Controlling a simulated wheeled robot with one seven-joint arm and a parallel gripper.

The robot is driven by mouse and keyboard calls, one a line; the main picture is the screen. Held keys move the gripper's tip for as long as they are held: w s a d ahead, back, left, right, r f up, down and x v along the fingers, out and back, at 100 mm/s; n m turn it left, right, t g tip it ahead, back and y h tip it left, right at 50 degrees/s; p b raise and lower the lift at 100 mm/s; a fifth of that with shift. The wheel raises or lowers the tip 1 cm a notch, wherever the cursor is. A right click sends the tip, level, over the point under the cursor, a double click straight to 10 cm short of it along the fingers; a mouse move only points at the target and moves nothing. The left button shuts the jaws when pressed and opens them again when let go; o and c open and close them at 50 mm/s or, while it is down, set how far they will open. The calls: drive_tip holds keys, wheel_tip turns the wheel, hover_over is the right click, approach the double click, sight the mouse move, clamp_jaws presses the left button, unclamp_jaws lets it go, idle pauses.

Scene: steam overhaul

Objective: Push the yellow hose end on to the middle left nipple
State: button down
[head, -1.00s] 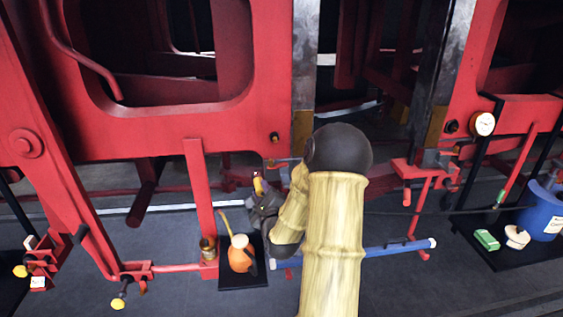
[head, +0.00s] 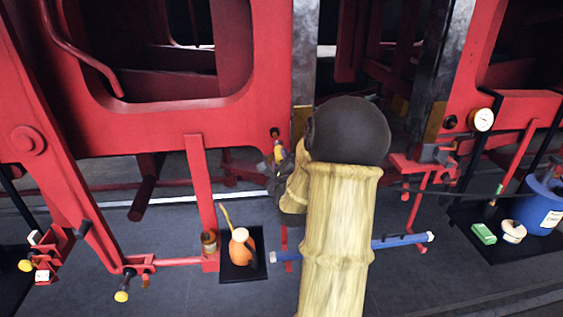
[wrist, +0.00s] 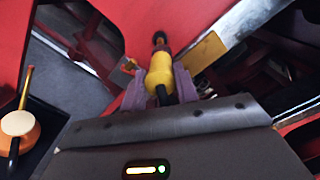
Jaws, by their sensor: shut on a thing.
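The yellow hose end (wrist: 160,74) is held between the two fingers of my gripper (wrist: 161,92) in the wrist view. In the head view the hose end (head: 278,153) is a small yellow piece beside the red frame, and my gripper (head: 277,172) is partly hidden by my arm. A dark nipple (wrist: 159,38) stands out from the red frame straight beyond the hose end's narrow tip. The nipple also shows in the head view (head: 275,132), just above the hose end. The two are in line and very close; I cannot tell whether they touch.
A metal edge with a yellow block (wrist: 204,52) runs close to the right of the hose end. An orange oil can (head: 242,250) stands on a black tray (head: 243,276) below. A blue bar (head: 400,241) lies low behind my arm.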

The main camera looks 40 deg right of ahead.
sight(278, 144)
drive_tip(key=shift+p+x, duration=0.55)
drive_tip(key=shift+x, duration=1.3)
drive_tip(key=shift+w+d+b, duration=0.15)
drive_tip(key=shift+w+b, duration=0.05)
drive_tip(key=shift+b, duration=0.1)
drive_tip(key=shift+x, duration=1.2)
drive_tip(key=shift+w+d+r, duration=0.1)
drive_tip(key=shift+w+d, duration=0.05)
drive_tip(key=shift+w, duration=0.1)
drive_tip(key=c, duration=1)
unclamp_jaws()
drive_tip(key=shift+o, duration=0.2)
drive_tip(key=shift+s, duration=0.1)
